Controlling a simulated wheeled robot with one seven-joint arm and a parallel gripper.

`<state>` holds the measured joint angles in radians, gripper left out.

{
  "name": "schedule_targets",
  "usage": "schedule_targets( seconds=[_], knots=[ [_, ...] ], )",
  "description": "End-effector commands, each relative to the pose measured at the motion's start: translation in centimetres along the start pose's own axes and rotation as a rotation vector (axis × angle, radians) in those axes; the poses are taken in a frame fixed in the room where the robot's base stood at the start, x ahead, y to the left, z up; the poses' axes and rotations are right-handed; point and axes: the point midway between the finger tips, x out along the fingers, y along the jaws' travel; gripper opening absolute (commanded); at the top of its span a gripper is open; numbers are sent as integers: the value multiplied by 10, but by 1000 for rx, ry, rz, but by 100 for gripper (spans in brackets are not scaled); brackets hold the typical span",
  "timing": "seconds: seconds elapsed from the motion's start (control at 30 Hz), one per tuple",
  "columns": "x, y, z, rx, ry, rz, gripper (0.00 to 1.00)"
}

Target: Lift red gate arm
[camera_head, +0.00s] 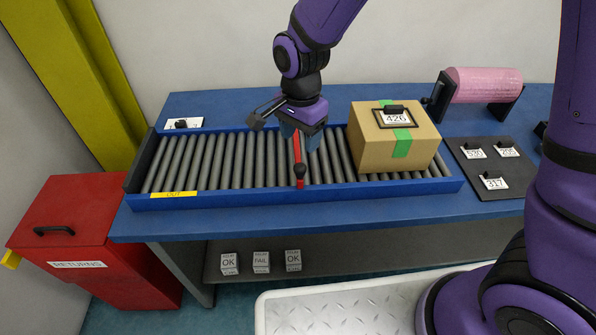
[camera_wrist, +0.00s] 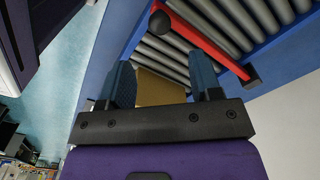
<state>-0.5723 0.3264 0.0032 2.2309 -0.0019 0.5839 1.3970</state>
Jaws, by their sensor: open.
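The red gate arm (camera_head: 297,150) lies across the grey rollers of the conveyor, with a black ball knob (camera_head: 299,169) near its front end. In the wrist view the red arm (camera_wrist: 205,42) runs from the black knob (camera_wrist: 160,22) to a dark block (camera_wrist: 251,77) at the rail. My gripper (camera_head: 304,138) is above the conveyor and partly hides the arm's rear part in the head view. Its two blue fingers (camera_wrist: 163,72) are apart, with nothing held between them. The red arm passes beyond the fingertips; I cannot tell whether they touch it.
A cardboard box (camera_head: 375,147) labelled 426 sits on the rollers right of my gripper. The blue bench (camera_head: 230,222) carries the conveyor. A pink roll (camera_head: 485,84) and a dark tag board (camera_head: 462,158) are at right. A red returns bin (camera_head: 75,215) stands at left. Rollers at left are clear.

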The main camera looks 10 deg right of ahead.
Motion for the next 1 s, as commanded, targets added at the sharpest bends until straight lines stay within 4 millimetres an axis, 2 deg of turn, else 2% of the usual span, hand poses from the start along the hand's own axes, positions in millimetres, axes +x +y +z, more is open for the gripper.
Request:
schedule_targets(
  seconds=[0.17,0.4,0.6,0.8,1.0],
  knots=[
    [18,1,0,1,-1,4,58],
    [60,1,0,1,-1,6,58],
    [88,1,0,-1,-1,3,58],
    [103,0,0,-1,0,1,58],
    [106,0,0,-1,0,0,58]
  ],
)
